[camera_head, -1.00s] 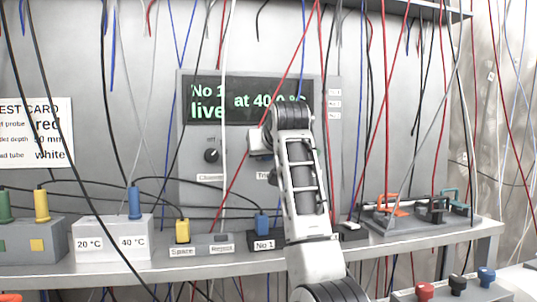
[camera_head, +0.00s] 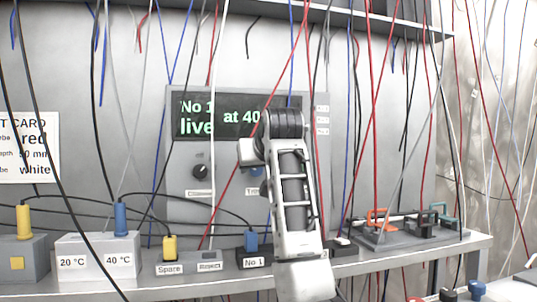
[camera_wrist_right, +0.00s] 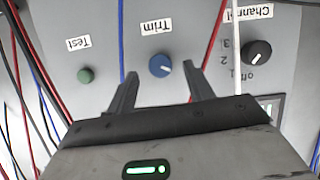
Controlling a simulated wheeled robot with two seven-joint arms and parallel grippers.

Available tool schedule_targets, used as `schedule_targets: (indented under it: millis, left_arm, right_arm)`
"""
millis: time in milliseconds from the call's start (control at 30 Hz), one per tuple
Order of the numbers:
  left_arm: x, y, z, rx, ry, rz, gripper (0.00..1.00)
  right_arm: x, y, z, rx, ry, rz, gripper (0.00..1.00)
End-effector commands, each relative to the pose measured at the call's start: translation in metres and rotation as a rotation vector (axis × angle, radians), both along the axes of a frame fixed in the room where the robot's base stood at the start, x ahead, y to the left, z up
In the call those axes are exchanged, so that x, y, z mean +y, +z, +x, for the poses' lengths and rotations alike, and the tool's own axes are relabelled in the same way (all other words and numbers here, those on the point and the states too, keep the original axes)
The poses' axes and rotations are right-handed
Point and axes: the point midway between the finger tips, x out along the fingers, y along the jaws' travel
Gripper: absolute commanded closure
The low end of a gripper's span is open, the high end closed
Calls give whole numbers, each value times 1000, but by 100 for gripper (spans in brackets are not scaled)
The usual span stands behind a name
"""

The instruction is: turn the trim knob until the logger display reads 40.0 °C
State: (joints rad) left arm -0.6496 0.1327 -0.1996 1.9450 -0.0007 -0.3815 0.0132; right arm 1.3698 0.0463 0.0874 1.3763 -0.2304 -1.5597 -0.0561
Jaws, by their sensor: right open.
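The grey logger panel (camera_head: 185,150) stands upright at the back. Its display (camera_head: 200,118) reads "No 1 live at 40"; my right arm hides the rest of the number. The blue trim knob (camera_wrist_right: 160,65) has a pale pointer mark and sits under the "Trim" label in the upside-down right wrist view. A bit of the knob shows beside my arm in the head view (camera_head: 256,172). My right gripper (camera_wrist_right: 160,75) is open, its fingers pointing at the panel, one to each side of the knob. No contact shows. My left gripper is out of view.
A black channel knob (camera_wrist_right: 257,52) and green test button (camera_wrist_right: 86,75) flank the trim knob. Red, blue and white wires hang in front of the panel. The shelf (camera_head: 200,287) holds a 20/40 °C block (camera_head: 98,260) and plugs. A test card (camera_head: 30,150) hangs left.

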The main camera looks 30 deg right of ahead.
Motion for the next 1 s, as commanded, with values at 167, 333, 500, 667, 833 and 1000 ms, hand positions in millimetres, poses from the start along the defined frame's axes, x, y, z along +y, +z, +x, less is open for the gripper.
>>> schedule_targets:
  millis: [167,333,500,667,833,1000]
  left_arm:
    - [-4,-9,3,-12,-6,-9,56]
    - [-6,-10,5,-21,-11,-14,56]
    - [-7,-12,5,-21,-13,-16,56]
    - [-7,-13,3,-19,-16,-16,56]
    - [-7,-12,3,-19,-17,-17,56]
    - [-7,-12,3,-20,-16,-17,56]
  right_arm:
    - [12,15,-40,-8,1,-3,48]
    - [22,31,-76,-8,0,-2,48]
    - [30,44,-102,-6,1,-2,48]
    - [33,49,-114,-4,0,-2,48]
    - [34,51,-117,-2,0,-3,48]
    - [34,51,-117,-1,0,-3,48]
